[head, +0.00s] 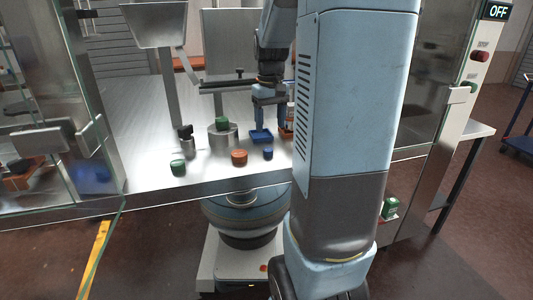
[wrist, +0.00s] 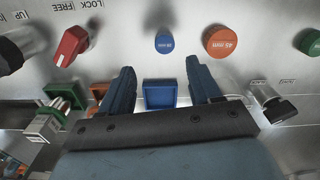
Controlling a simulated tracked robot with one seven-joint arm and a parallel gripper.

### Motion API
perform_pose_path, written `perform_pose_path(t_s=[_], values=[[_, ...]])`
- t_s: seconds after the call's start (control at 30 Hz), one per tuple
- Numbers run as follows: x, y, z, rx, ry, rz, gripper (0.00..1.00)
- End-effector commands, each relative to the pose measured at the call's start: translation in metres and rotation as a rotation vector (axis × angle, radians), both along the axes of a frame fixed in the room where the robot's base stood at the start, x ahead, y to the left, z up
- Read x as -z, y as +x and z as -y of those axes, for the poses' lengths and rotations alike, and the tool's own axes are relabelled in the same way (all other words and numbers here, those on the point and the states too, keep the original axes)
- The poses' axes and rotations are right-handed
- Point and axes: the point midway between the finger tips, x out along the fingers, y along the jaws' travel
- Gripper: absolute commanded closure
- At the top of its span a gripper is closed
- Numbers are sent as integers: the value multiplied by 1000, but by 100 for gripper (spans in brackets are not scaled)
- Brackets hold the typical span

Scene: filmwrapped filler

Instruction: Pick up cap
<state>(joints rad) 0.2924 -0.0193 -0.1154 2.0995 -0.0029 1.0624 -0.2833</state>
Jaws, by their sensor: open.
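Several round caps stand on the metal worktop. The small blue cap (head: 268,154) is nearest my gripper; in the wrist view it (wrist: 164,42) lies beyond the fingertips, roughly centred between them. The wider orange cap (head: 239,157) is left of it and shows in the wrist view (wrist: 220,41) marked 45 mm. A green cap (head: 178,167) is farther left, cut by the right edge of the wrist view (wrist: 308,41). My gripper (head: 270,124) points down, open and empty, over the square trays; its fingers (wrist: 160,70) flank the blue tray (wrist: 160,94). Which cap is meant cannot be told.
An orange tray (head: 286,132) adjoins the blue one; a green tray (wrist: 60,92) shows in the wrist view. A metal cylinder (head: 222,138) bears a green top. A red knob (wrist: 72,44) is marked LOCK and FREE. Glass panels (head: 98,75) stand at left.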

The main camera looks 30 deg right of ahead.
Motion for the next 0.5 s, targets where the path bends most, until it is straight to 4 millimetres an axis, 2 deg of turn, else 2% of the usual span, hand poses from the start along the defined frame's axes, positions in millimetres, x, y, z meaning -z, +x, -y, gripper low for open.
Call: perform_pose_path(t_s=[0.1, 0.37, 0.5], values=[[17, 0, 0, 0, 0, -2, 37], [32, 0, -1, 0, 0, 0, 37], [49, 0, -5, 0, 1, -2, 37]])
